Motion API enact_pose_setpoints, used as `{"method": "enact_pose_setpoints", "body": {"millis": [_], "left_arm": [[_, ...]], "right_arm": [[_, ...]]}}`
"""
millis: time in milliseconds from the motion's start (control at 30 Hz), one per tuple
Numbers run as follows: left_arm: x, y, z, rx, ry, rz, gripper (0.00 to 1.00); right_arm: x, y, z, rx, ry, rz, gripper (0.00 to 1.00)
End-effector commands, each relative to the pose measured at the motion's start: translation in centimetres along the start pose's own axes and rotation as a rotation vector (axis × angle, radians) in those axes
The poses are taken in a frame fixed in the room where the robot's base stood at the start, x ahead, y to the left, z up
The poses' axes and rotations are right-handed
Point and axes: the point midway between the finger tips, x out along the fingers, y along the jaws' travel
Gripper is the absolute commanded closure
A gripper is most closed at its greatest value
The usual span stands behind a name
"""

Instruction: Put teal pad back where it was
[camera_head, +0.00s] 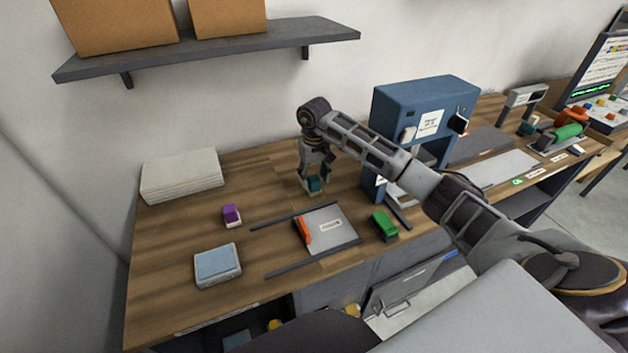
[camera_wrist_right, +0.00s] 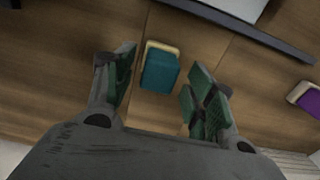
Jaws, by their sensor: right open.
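The teal pad (camera_head: 314,184), a small teal block with a cream strip along one edge, is on the wooden bench left of the blue machine. In the right wrist view the teal pad (camera_wrist_right: 160,71) lies between my fingers, with gaps on both sides. My right gripper (camera_head: 316,176) is open above and around it, pointing down; its green finger pads show in the wrist view (camera_wrist_right: 163,78). The fingers partly hide the pad in the head view. My left gripper is not in view.
A purple pad (camera_head: 231,213) and a light-blue box (camera_head: 217,265) stand to the left. A grey plate with an orange piece (camera_head: 328,228) lies between dark rails, with a green pad (camera_head: 384,224) on its right. The blue machine (camera_head: 422,105) stands behind my right forearm.

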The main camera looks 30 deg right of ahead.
Motion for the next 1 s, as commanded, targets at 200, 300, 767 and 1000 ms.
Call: {"method": "enact_pose_setpoints", "body": {"millis": [200, 300, 767, 1000], "left_arm": [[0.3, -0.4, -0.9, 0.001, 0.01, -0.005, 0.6], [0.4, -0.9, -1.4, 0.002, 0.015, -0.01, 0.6], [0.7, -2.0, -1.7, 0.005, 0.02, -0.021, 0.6], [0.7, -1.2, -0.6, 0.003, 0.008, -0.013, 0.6]], "right_arm": [[-2.9, 0.1, -0.1, 0.001, 0.003, 0.002, 0.45], [-4.2, 0.1, -0.1, 0.0, 0.004, 0.001, 0.45], [-9.2, 0.1, -0.1, 0.001, 0.002, 0.001, 0.45], [-10.1, 0.1, 0.0, 0.001, 0.0, 0.001, 0.45]]}}
